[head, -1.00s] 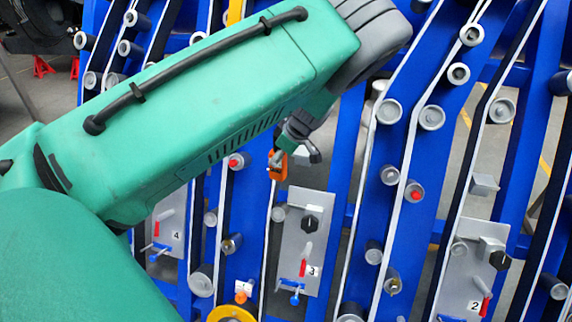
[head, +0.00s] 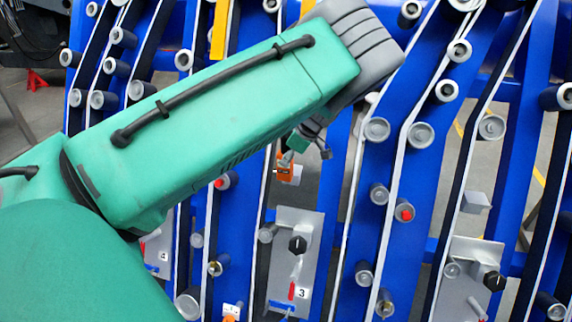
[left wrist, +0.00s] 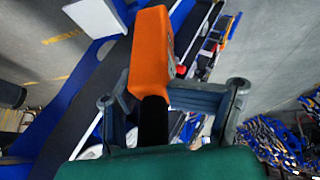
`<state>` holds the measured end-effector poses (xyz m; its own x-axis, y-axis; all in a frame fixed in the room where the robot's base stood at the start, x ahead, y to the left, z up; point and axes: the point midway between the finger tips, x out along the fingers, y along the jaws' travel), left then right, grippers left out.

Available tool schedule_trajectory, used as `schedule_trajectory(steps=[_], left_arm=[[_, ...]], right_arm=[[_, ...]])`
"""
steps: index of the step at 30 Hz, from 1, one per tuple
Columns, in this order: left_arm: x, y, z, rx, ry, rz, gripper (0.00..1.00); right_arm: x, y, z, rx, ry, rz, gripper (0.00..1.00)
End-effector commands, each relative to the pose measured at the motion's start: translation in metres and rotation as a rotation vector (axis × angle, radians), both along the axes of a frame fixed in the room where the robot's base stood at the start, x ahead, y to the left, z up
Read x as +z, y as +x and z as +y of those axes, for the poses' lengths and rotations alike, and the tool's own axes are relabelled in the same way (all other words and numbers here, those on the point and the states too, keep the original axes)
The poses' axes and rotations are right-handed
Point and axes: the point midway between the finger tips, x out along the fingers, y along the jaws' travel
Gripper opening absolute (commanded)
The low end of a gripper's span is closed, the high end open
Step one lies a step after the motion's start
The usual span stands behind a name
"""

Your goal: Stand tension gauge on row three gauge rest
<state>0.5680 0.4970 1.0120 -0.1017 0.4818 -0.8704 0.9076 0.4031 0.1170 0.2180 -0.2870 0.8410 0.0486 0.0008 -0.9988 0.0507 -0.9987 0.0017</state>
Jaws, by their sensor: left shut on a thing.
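The orange tension gauge (head: 284,166) hangs from my left gripper (head: 296,150), which is shut on it. In the left wrist view the gauge (left wrist: 150,50) rises upright between the fingers of my left gripper (left wrist: 170,100), with a black lower part. Whether gauge and block touch cannot be told. A pale plate (left wrist: 95,18) shows left of the gauge in the wrist view. My right gripper is out of view.
Blue slanted frame beams (head: 335,200) carry belts and several protruding rollers (head: 376,130) around the gauge. My green left arm hides much of the left side.

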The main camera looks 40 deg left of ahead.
Motion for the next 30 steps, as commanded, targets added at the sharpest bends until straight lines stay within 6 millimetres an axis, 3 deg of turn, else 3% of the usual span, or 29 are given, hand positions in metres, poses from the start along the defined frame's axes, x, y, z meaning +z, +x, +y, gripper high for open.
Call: schedule_trajectory(steps=[24, 30], left_arm=[[-0.004, 0.087, 0.049, 0.000, 0.001, -0.003, 0.00], [-0.018, 0.092, 0.052, 0.001, 0.002, 0.000, 0.00]], right_arm=[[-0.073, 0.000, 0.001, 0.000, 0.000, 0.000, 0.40], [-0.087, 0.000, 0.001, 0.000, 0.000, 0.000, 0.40]])
